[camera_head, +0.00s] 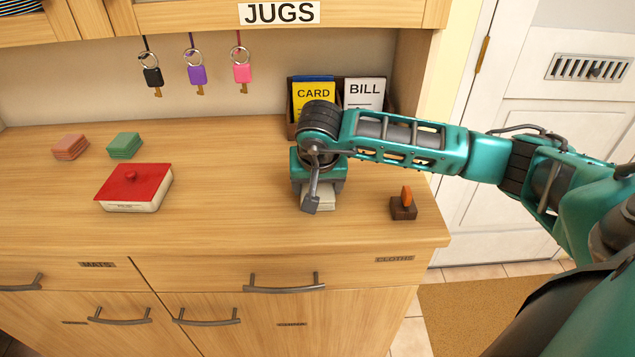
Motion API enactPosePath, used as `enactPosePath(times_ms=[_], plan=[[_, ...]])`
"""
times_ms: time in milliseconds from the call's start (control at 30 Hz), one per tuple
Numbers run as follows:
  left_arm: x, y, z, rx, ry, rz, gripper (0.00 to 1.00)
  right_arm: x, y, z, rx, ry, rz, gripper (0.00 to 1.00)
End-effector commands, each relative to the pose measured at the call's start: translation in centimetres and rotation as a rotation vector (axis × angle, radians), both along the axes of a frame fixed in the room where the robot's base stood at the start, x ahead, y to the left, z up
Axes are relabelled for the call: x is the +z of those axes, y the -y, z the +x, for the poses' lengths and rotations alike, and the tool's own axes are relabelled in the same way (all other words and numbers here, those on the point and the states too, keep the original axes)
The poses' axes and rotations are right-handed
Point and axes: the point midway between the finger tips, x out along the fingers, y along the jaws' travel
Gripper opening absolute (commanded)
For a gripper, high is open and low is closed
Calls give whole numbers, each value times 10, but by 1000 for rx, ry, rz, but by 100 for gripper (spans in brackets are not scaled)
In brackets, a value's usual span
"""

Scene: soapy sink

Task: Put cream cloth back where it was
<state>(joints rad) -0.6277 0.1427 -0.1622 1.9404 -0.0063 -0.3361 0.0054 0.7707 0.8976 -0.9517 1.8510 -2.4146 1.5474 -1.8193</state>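The cream cloth (318,201) is a folded stack low on the wooden counter, right of the middle. My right gripper (320,190) reaches in from the right and points down over it. Its fingers show at the left and right of the cloth, and the gripper and wrist hide the cloth's upper part. I cannot tell whether the fingers press on the cloth or stand just beside it. A drawer labelled CLOTHS (350,274) is shut below the counter edge. My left gripper is not in view.
A pink cloth (70,147), a green cloth (124,145) and a red-lidded box (134,188) stand at the left. A brown stamp-like block (403,204) stands right of my gripper. A CARD and BILL holder (291,118) is behind. Keys (196,75) hang above. The counter's middle left is clear.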

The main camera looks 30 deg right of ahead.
Motion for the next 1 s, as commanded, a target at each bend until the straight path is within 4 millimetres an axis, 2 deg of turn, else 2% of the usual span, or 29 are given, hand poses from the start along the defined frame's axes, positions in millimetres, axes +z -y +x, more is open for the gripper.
enactPosePath(times_ms=[200,233,467,767,867,1000], plan=[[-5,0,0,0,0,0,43,-4,0,0,0,0,0,44],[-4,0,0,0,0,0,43,-3,0,0,0,0,0,75],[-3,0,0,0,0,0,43,-3,0,0,0,-1,1,97],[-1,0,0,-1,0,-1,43,0,0,0,0,0,0,98],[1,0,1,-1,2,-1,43,7,-1,-1,1,2,1,98],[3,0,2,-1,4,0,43,32,-6,-10,3,4,0,98]])
